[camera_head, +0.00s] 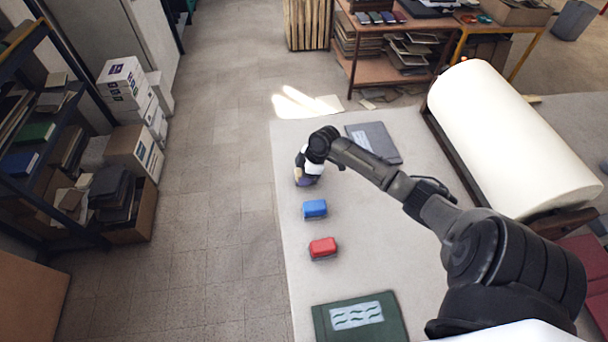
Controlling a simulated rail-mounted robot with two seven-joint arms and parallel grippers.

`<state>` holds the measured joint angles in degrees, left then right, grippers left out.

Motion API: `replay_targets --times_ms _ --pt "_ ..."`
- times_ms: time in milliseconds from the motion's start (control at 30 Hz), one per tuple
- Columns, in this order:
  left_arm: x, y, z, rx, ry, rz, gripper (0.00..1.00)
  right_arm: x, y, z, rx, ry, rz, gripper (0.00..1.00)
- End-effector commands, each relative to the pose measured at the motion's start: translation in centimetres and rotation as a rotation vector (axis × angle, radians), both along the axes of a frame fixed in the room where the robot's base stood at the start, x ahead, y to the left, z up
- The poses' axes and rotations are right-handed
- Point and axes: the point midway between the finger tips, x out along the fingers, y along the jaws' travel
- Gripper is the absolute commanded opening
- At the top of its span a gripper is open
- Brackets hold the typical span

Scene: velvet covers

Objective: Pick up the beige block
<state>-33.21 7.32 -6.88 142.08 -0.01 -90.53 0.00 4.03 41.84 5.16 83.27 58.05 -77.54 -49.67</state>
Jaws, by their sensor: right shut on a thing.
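My right gripper (304,180) points down at the table's left edge, beyond the blue block (315,209). It is shut on the beige block (298,173), of which only a small tan part shows beside the fingers. The rest of the block is hidden by the gripper, and I cannot tell whether it touches the table. The red block (323,247) lies nearer than the blue one, apart from it. My left gripper is not in view.
The pale table (405,270) also bears a dark green book (390,325) in front and a grey book (380,141) behind. Shelves and boxes (135,150) line the left, across open floor.

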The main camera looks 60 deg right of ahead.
Motion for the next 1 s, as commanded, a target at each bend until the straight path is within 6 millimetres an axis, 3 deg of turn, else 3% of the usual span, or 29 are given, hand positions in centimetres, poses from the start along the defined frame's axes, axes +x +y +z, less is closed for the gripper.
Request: replay_targets --times_ms 267,700,1000 --pt "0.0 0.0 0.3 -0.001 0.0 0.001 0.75 0.1 -0.1 4.1 -0.004 -0.004 0.003 0.2" --pt "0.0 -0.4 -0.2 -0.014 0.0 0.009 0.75 -3.8 -7.8 8.7 -0.003 0.0 -0.002 0.2" --pt "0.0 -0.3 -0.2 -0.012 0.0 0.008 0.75 -5.0 -10.1 10.4 -0.001 -0.001 0.0 0.2"
